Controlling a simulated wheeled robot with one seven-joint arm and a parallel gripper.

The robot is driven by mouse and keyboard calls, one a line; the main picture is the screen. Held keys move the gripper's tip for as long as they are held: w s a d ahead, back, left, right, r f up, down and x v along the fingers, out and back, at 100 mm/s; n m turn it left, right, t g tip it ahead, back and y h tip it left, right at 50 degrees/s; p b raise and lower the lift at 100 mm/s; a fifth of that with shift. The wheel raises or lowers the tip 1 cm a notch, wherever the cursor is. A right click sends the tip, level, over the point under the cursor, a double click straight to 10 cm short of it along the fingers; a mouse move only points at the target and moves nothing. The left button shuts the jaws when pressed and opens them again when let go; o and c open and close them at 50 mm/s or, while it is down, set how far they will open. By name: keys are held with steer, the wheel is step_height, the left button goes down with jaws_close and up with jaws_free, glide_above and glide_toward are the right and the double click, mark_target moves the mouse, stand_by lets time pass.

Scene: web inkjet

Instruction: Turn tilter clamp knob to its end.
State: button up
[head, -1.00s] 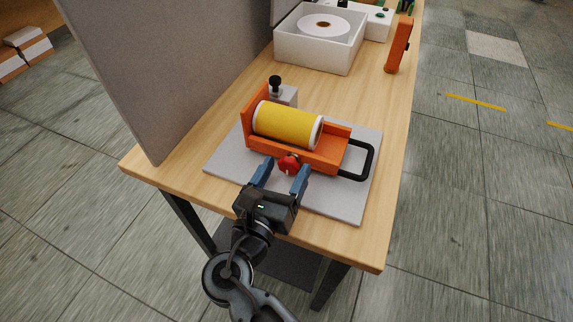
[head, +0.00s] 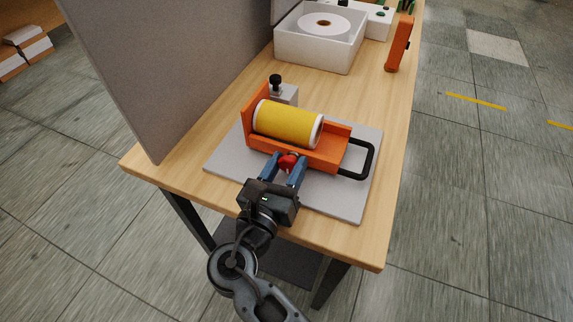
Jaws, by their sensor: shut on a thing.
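The orange tilter (head: 322,160) sits on a grey plate on the table, with a yellow roll (head: 287,123) lying in its cradle. The red clamp knob (head: 288,162) is on the tilter's near side. My gripper (head: 288,164) reaches in from the front with its blue fingers shut on the red knob, one on each side. The fingers hide part of the knob, and its turn angle is hard to tell. A black loop handle (head: 370,160) sticks out from the tilter's right end.
The grey base plate (head: 345,198) lies near the table's front edge. A grey block with a black knob (head: 276,82) stands behind the tilter. A grey partition (head: 165,60) rises at the left. A white box (head: 318,52) and an orange upright device (head: 399,45) stand farther back.

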stand_by(0.3)
steer(key=m+b, duration=0.1)
steer(key=m, duration=0.3)
steer(key=shift+d+m, duration=0.1)
steer(key=shift+m, duration=0.3)
steer(key=shift+s+m+b, duration=0.1)
steer(key=shift+m+b, duration=0.9)
steer(key=shift+m, duration=1.2)
steer(key=o, duration=1)
steer(key=shift+o, duration=0.2)
steer(key=shift+v, duration=3.85)
